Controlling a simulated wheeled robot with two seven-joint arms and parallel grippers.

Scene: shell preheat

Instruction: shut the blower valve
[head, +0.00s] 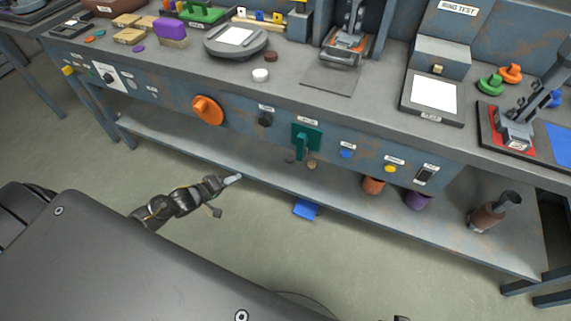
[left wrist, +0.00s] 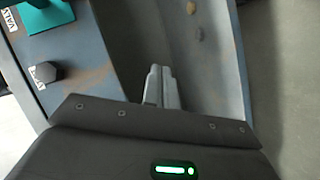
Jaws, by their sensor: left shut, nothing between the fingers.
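A green lever handle (head: 301,147) hangs downward from a green plate (head: 313,132) on the bench's front panel, with a small label above it. I take this as the blower valve; its label is too small to read surely in the head view. Part of the green fitting (left wrist: 48,16) shows at the top left of the left wrist view. My left gripper (head: 232,180) is shut and empty, in front of the bench, left of and lower than the lever in the picture. Its fingertips (left wrist: 160,72) are together in the left wrist view, touching nothing. My right gripper is not in view.
The panel also holds an orange knob (head: 208,110), a dark knob (head: 265,119), a blue button (head: 347,153) and a yellow button (head: 390,168). A lower shelf (head: 225,160) runs below. A blue object (head: 306,209) lies near its front edge. The floor in front is open.

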